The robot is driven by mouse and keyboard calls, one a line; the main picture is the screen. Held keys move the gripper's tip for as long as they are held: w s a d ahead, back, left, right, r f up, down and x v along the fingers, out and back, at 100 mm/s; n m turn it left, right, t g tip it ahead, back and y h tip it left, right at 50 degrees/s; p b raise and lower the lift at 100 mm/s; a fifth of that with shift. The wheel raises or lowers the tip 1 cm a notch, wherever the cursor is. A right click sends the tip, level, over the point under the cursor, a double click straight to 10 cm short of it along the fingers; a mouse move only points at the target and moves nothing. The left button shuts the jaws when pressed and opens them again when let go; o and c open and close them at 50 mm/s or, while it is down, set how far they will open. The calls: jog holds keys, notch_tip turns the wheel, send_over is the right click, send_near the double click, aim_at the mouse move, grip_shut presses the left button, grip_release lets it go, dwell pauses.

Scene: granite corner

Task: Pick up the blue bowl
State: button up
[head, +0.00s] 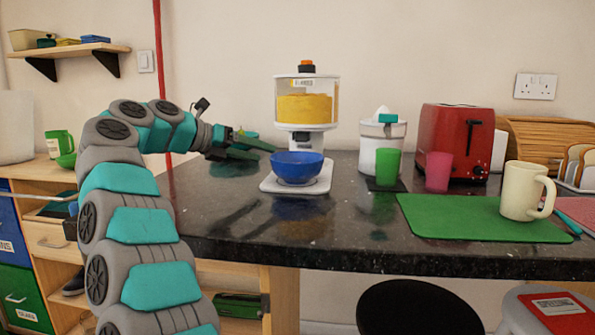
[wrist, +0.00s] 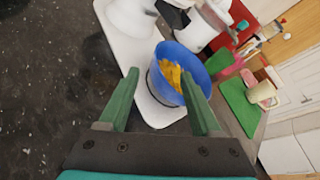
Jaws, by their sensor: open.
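The blue bowl (head: 298,168) stands upright on the white base (head: 318,186) of a cereal dispenser on the dark granite counter. In the wrist view the blue bowl (wrist: 163,93) holds some orange-yellow pieces. My gripper (head: 262,148) is to the left of the bowl in the head view, at about rim height or a little above. In the wrist view my gripper (wrist: 164,84) is open, with its two green fingers pointing towards the bowl. The right finger overlaps the bowl's near right side in that view. I cannot tell whether it touches. Nothing is held.
The dispenser (head: 306,103) with yellow contents rises behind the bowl. To the right are a white juicer (head: 372,146), a green cup (head: 387,166), a pink cup (head: 439,171), a red toaster (head: 458,141) and a cream mug (head: 525,190) on a green mat (head: 451,219). The counter in front is clear.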

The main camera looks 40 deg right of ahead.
aim_at(282, 158)
jog(key=x, duration=0.3)
jog(key=shift+f+x, duration=0.15)
jog(key=shift+x, duration=1.1)
jog(key=shift+f+x, duration=0.15)
jog(key=shift+x, duration=1.1)
jog(key=shift+a, duration=0.15)
grip_shut()
